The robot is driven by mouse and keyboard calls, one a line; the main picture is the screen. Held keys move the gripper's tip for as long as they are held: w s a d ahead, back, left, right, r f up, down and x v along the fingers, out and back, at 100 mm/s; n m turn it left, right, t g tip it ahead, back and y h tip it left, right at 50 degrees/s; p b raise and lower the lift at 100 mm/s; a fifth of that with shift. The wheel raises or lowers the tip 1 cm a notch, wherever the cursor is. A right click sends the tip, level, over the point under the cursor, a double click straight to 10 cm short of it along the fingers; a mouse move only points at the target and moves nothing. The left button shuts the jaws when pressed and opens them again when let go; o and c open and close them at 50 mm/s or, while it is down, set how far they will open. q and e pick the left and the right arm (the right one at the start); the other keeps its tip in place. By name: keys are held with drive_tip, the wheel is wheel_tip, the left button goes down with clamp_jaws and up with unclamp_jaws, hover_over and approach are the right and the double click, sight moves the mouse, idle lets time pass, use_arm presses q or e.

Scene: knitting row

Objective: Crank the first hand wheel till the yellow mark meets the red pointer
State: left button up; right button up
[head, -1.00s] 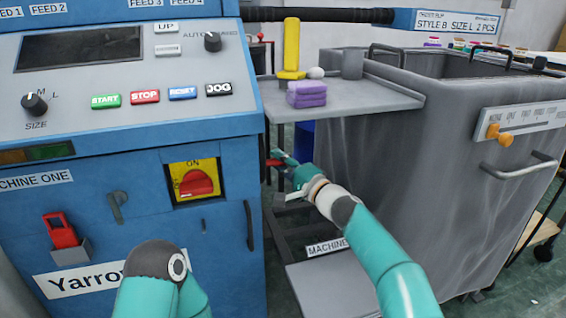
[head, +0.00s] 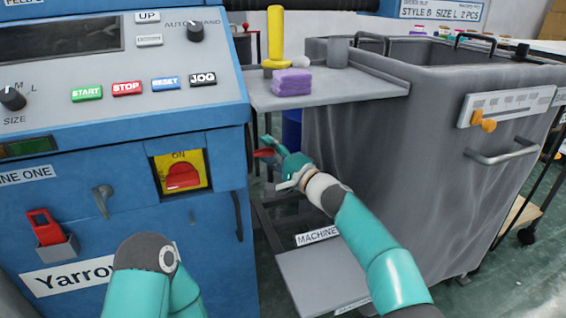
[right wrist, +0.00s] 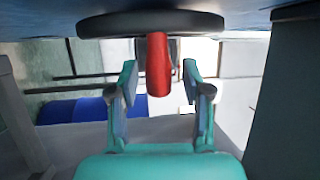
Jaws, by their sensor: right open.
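A red handle (right wrist: 159,64) sticks out from a dark round wheel (right wrist: 150,23) in the right wrist view. The handle also shows small in the head view (head: 264,153), beside the right side of the blue machine. My right gripper (right wrist: 159,78) is open, with one finger on each side of the handle and visible gaps between. In the head view my right gripper (head: 275,164) largely hides the wheel area. No yellow mark or red pointer can be made out on the wheel. My left arm shows at the bottom left, but its gripper is out of view.
The blue machine (head: 120,225) stands left, with a red switch on a yellow plate (head: 181,172). A grey shelf (head: 330,90) above the gripper holds a purple block (head: 291,82) and a yellow tool (head: 275,35). A large grey bin (head: 400,150) stands right.

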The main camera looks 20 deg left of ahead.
drive_tip(key=v, duration=1.2)
idle(0.3)
